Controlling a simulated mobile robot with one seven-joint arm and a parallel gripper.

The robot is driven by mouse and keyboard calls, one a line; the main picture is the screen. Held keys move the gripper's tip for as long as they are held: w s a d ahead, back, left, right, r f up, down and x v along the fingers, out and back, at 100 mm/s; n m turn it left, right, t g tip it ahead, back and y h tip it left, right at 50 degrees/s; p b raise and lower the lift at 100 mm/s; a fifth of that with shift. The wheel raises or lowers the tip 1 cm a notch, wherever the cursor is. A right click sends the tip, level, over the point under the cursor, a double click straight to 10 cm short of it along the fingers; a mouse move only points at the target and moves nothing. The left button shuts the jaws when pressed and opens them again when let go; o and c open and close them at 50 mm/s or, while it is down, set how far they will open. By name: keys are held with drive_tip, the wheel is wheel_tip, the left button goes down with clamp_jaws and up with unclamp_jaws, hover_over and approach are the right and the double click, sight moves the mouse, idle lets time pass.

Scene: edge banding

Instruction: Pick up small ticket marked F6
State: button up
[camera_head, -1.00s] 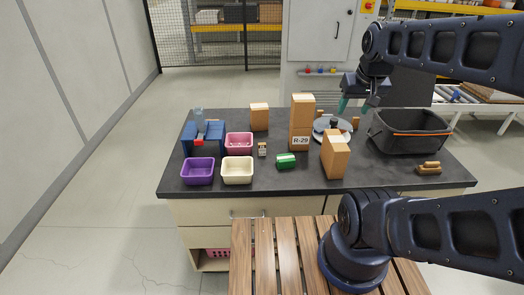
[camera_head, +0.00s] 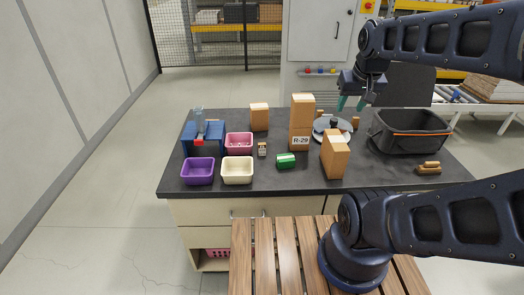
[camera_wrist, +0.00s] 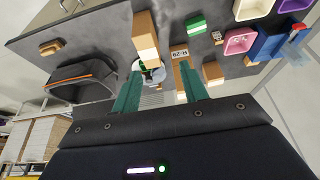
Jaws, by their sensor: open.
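I cannot make out a small ticket marked F6 in either view. The one readable label is a white R-29 tag (camera_head: 300,141) on the front of a tall wooden block (camera_head: 302,115); the tag also shows in the wrist view (camera_wrist: 180,53). My gripper (camera_head: 352,104) is open and empty above the back right of the dark table, over a round grey-white dish (camera_head: 345,125) with dark parts on it. In the wrist view its two green fingers (camera_wrist: 160,80) stand apart, with the dish partly hidden between them.
On the dark table (camera_head: 215,189) are purple (camera_head: 198,171), cream (camera_head: 237,170) and pink (camera_head: 239,142) bins, a blue holder (camera_head: 203,137), a green item (camera_head: 285,160), wooden blocks (camera_head: 335,155) and a black basket (camera_head: 409,133). The front edge strip is mostly clear.

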drive_tip(key=w+a+f+g, duration=0.1)
drive_tip(key=w+a, duration=0.1)
drive_tip(key=w, duration=0.4)
drive_tip(key=w+a+f, duration=0.2)
drive_tip(key=w+a, duration=0.1)
drive_tip(key=w, duration=0.2)
drive_tip(key=g, duration=0.3)
hover_over(262, 148)
drive_tip(key=shift+n, duration=0.4)
drive_tip(key=f, duration=1.5)
drive_tip(key=w+f, duration=0.1)
drive_tip(key=f, duration=0.6)
drive_tip(key=shift+d+f, duration=0.3)
drive_tip(key=shift+f, duration=0.1)
drive_tip(key=shift+a+f, duration=0.15)
drive_tip(key=shift+f, duration=2.65)
drive_tip(key=shift+a+f, duration=0.15)
drive_tip(key=shift+f, duration=2.6)
drive_tip(key=c, duration=0.7)
